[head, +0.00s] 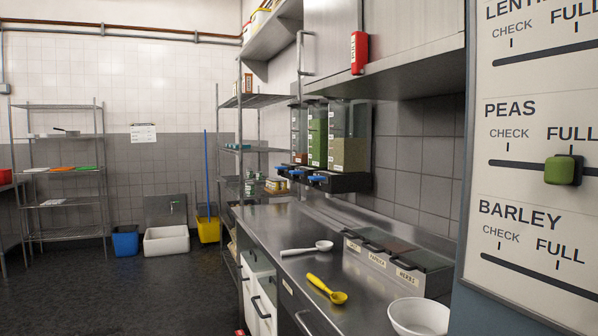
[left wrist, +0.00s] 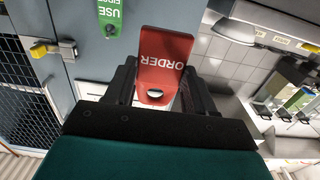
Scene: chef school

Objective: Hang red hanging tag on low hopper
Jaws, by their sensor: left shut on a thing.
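My left gripper (left wrist: 157,85) is shut on a red hanging tag (left wrist: 160,60) in the left wrist view. The tag shows the word ORDER upside down and has a hole near its end between the fingers. Three clear hoppers stand above the steel counter in the head view. The left hopper (head: 299,130) has only a little reddish-brown fill at its bottom. The middle hopper (head: 319,135) is green and nearly full. The right hopper (head: 348,153) is about half full of pale grain. Hoppers also show at the right in the left wrist view (left wrist: 298,100), away from the gripper. My right gripper is out of view.
A red labelled object (head: 359,52) hangs at the upper cabinet. The counter (head: 285,245) holds a white scoop (head: 308,249), yellow scoop (head: 326,290), bowl (head: 418,316) and lidded bins (head: 395,263). A level board (head: 535,215) stands right.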

